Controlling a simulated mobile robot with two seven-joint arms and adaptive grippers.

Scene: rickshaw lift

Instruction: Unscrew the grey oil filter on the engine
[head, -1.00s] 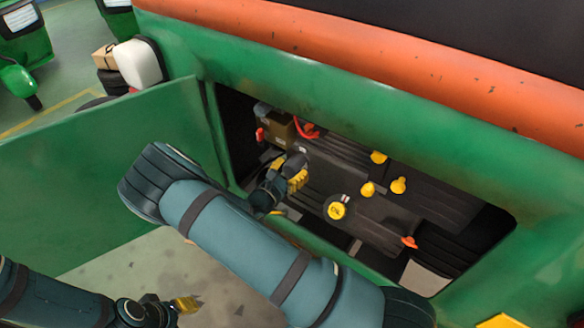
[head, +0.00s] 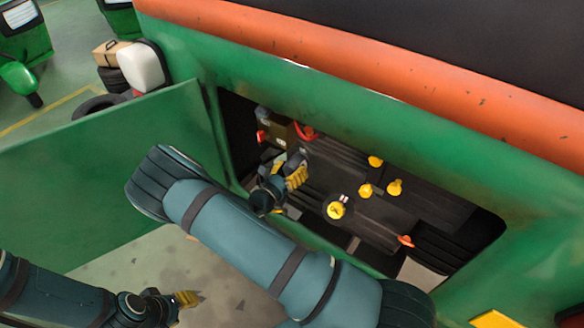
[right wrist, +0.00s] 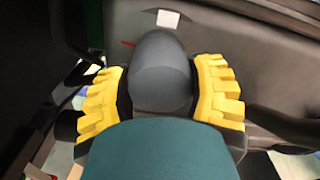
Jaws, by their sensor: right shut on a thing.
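The grey oil filter (right wrist: 160,72) shows as a dark grey rounded dome in the right wrist view, between the yellow fingers of my right gripper (right wrist: 160,95). The fingers touch it on both sides, so the gripper is shut on it. In the head view my right gripper (head: 292,180) is inside the engine bay at its left part, and the filter is mostly hidden there. Whether the filter is still seated on the engine (head: 380,222) cannot be seen. My left gripper (head: 184,299) hangs low at the left, outside the bay and apart from everything; its finger gap is unclear.
The green body frames the bay opening. An open green door (head: 100,180) stands at its left. Yellow caps (head: 336,210), an orange cap (head: 405,240) and a red hose (head: 306,133) are close to the gripper's workspace. Clear floor (head: 190,265) lies below the door.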

